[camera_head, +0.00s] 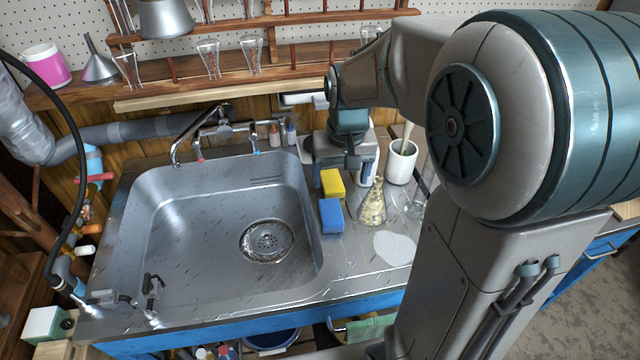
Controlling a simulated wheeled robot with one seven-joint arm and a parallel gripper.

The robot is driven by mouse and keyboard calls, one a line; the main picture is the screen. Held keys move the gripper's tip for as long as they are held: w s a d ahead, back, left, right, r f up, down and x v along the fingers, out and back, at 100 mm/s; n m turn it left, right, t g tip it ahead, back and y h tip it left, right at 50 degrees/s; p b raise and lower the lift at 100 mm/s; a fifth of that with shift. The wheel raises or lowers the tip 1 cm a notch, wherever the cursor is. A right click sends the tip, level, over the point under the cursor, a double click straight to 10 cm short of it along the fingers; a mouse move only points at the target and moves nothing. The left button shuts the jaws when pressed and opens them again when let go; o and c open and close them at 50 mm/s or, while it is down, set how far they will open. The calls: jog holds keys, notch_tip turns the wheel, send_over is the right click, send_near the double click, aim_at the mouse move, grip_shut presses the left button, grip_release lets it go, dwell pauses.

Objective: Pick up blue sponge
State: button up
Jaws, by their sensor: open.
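The blue sponge (331,216) lies on the metal counter just right of the sink (215,225). A yellow sponge (333,183) sits directly behind it. My gripper (347,165) hangs from my arm behind the sponges, above the back of the counter, and is apart from the blue sponge. Its jaws are small and dark in this view, and nothing shows between them. My large arm links cover the right side of the picture.
A stained glass flask (372,204) stands close to the right of the blue sponge. A white mortar with a pestle (402,163) is behind it. A pale puddle (396,248) lies in front. The faucet (214,128) rises behind the sink. Shelves of glassware hang above.

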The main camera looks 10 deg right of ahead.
jog(key=w+f+g+b, duration=0.1)
jog(key=w+f, duration=0.5)
jog(key=b, duration=0.1)
send_over(331, 211)
jog(key=f, duration=0.9)
jog(key=shift+s, duration=0.2)
jog(key=f, duration=0.5)
jog(key=shift+w, duration=0.2)
jog(key=c, duration=1.1)
